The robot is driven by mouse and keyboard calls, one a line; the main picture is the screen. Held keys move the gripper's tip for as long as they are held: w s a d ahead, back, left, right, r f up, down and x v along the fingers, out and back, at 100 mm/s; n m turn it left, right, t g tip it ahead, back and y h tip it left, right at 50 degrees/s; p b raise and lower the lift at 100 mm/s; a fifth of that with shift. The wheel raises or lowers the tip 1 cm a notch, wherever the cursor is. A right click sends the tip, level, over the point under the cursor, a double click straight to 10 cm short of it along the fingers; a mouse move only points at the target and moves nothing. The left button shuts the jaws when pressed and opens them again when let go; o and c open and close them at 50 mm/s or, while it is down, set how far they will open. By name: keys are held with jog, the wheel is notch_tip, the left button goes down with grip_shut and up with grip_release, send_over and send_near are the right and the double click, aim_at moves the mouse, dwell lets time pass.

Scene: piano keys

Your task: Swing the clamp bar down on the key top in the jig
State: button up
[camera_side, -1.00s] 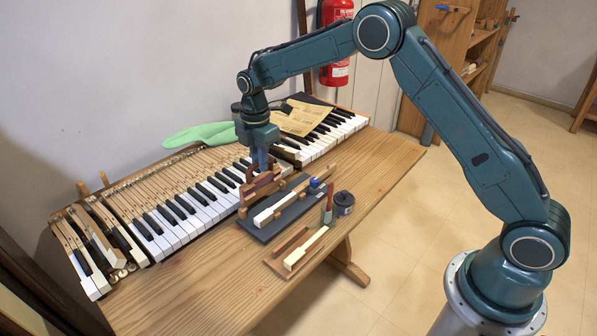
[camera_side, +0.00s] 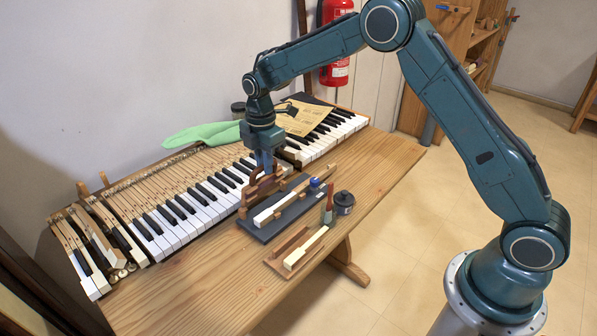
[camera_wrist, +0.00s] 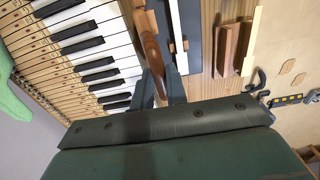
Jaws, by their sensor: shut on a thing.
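The jig is a dark grey board (camera_side: 262,234) on the bench. A wooden key with a pale key top (camera_side: 266,216) lies in it. The brown clamp bar (camera_side: 254,196) stands along the jig's left side, beside the key and not over it. My gripper (camera_side: 267,171) points down with its fingers shut on the bar's upper part. In the wrist view, my gripper (camera_wrist: 161,88) straddles the brown handle of the clamp bar (camera_wrist: 150,45), with the key top (camera_wrist: 176,25) to its right. The bar's hinge is too small to make out.
The piano keyboard (camera_side: 185,215) lies close to the left of the jig. A tray with a pale strip (camera_side: 303,250), a brush (camera_side: 328,208) and a dark jar (camera_side: 344,203) stand to the right. The front bench top is clear.

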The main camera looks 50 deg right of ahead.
jog(key=shift+s+f, duration=0.2)
jog(key=shift+s, duration=0.85)
jog(key=shift+s+f, duration=0.15)
jog(key=shift+s, duration=0.1)
jog(key=shift+s+f, duration=0.35)
jog(key=shift+s, duration=0.5)
jog(key=shift+s+f, duration=0.7)
jog(key=shift+s, duration=0.2)
dwell(0.4)
